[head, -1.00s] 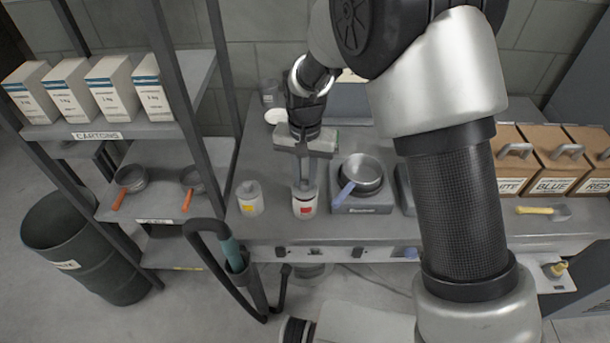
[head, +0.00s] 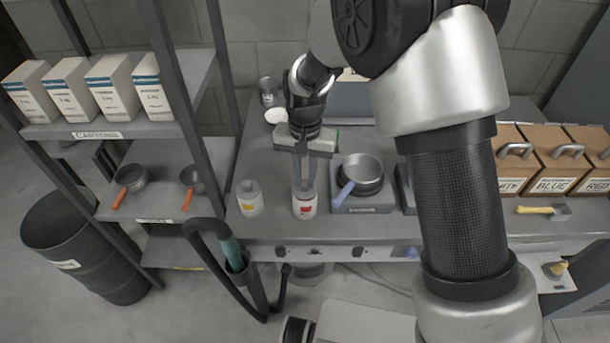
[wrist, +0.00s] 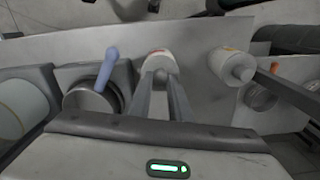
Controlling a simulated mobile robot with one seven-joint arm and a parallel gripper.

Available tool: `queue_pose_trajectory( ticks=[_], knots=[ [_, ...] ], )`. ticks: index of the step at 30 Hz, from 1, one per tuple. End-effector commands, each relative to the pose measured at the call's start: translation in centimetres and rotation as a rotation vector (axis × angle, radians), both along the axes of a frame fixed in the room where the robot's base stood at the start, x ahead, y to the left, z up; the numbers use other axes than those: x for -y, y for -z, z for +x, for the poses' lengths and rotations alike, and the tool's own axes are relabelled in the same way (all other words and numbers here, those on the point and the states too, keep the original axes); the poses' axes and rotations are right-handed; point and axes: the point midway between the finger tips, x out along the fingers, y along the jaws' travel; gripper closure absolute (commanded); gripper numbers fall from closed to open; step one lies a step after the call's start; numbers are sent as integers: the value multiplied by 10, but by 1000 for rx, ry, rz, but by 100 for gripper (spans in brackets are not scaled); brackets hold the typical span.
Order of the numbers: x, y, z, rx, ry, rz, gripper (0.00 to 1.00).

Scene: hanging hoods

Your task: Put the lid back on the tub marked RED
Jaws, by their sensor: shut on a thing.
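The box-like brown tub labelled RED (head: 592,172) is at the far right in the head view, partly cut off by the frame edge. A grey handle shows on its top; I cannot tell whether a separate lid is seated there. My gripper (head: 304,184) points down at a white jar with a red label (head: 304,206), left of the tubs. Its fingers are shut on the top of this jar, which stands upright on the bench. In the wrist view, the fingers (wrist: 160,76) reach the white jar (wrist: 158,60). The fingers partly hide the jar's top.
A jar with a yellow label (head: 250,200) stands close on the left. A pan (head: 362,172) sits on a hotplate just right. The tub marked BLUE (head: 551,172) adjoins RED. A yellow-handled tool (head: 535,210) lies before the tubs. My arm hides part of the bench.

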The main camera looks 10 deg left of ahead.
Motion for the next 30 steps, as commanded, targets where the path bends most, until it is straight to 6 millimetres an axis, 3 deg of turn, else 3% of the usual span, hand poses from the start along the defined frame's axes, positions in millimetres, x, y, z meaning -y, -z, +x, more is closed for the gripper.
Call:
queue_pose_trajectory(
  ticks=[26, 27, 30],
  knots=[
    [0, 3, 0, 0, 0, 0, 100],
    [0, 3, 0, 0, 0, 0, 81],
    [0, 3, 0, 0, 0, 0, 64]
  ],
)
